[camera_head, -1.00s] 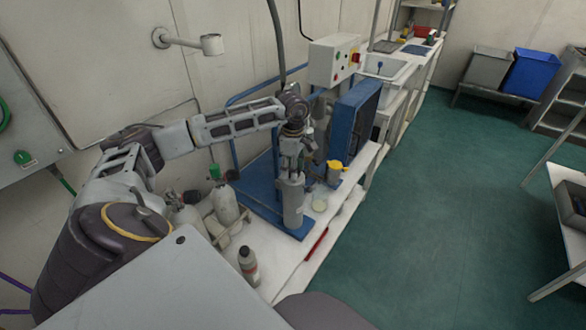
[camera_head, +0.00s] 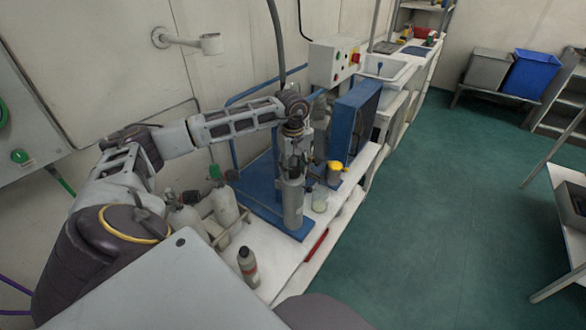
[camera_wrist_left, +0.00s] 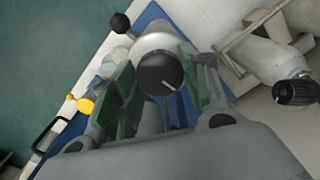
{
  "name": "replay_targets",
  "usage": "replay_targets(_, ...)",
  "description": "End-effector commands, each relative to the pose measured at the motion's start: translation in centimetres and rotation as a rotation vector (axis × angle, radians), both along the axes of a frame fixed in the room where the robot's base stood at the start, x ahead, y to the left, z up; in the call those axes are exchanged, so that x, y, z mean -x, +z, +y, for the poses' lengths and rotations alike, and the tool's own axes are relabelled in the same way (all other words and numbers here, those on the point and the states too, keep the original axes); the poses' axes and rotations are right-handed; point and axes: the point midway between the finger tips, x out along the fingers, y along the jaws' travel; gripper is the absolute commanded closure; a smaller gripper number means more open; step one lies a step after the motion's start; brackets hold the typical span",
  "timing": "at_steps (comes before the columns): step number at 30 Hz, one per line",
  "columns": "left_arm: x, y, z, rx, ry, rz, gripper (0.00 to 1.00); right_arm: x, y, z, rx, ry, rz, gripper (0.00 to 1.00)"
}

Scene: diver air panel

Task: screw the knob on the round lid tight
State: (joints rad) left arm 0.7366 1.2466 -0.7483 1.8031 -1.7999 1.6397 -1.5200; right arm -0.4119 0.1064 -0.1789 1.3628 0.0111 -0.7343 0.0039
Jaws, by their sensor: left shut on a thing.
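A grey cylindrical filter housing (camera_head: 293,205) stands upright on the blue stand at the bench edge. My left gripper (camera_head: 292,172) points down over its top, and the gripper hides the lid and knob in the head view. In the left wrist view a black round knob (camera_wrist_left: 160,73) with a pale line on its face sits between the fingers of my left gripper (camera_wrist_left: 163,82). The pale top of the housing (camera_wrist_left: 158,42) shows beyond it. The gripper is shut on the knob. My right gripper is not in view.
Grey bottles with valves (camera_head: 225,206) stand in a rack left of the housing. A small bottle (camera_head: 248,266) stands in front. A yellow-topped part (camera_head: 336,167) and a clear jar (camera_head: 320,200) are close on the right. A blue panel (camera_head: 352,115) rises behind.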

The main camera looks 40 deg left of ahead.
Motion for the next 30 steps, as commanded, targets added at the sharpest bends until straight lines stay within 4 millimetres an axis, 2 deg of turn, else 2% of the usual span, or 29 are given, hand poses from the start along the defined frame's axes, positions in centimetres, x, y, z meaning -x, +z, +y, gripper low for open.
replay_targets(9, 0.0, 0.0, 0.0, -0.001, -0.092, 0.001, 0.79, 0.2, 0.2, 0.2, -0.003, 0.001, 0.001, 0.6)
replay_targets(22, 0.0, 0.0, 0.0, -0.001, -0.101, 0.001, 0.79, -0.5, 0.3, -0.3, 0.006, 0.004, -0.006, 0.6)
replay_targets(23, 0.0, 0.0, 0.0, -0.001, -0.101, 0.001, 0.52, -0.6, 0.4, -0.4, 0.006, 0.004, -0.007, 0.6)
replay_targets(27, 0.0, 0.0, 0.0, 0.0, -0.101, 0.0, 0.34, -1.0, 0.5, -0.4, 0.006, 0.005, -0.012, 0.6)
replay_targets(30, 0.0, 0.0, 0.0, 0.0, -0.1, 0.0, 0.33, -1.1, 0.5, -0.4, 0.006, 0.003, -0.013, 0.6)
